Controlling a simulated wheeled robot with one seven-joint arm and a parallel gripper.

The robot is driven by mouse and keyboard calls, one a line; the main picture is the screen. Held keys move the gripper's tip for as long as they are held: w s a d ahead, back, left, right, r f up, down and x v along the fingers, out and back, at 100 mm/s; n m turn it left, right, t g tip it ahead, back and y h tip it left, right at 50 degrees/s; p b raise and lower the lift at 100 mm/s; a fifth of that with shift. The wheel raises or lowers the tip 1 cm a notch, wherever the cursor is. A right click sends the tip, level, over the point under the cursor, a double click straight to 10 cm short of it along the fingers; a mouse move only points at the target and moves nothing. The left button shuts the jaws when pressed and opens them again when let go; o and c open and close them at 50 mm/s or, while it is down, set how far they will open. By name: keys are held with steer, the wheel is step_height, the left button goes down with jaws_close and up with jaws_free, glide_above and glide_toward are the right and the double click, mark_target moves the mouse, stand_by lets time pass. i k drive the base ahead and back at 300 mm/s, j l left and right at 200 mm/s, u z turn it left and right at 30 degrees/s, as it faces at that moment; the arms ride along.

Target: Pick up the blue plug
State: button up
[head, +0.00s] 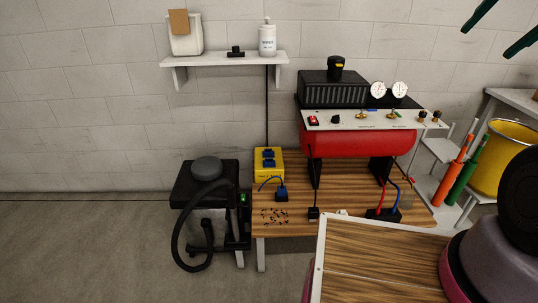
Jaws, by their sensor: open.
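The blue plug (281,195) rests on the wood-topped bench (330,183), in front of the yellow box. The rest of the gripper is out of view.
A yellow box (262,173) with blue sockets stands behind the plug. A red tank unit (357,143) with gauges fills the bench's back. A black hose (178,235) hangs left. A wood-topped panel (385,262) lies in front right. Floor at lower left is clear.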

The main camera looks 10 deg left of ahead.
mark_target(281, 189)
steer(key=i+j+z, duration=0.25)
steer(key=j, duration=0.2)
steer(key=j+z, duration=0.3)
steer(key=j, duration=0.15)
steer(key=i+j+z, duration=0.1)
steer(key=j+z, duration=0.15)
steer(key=j, duration=0.25)
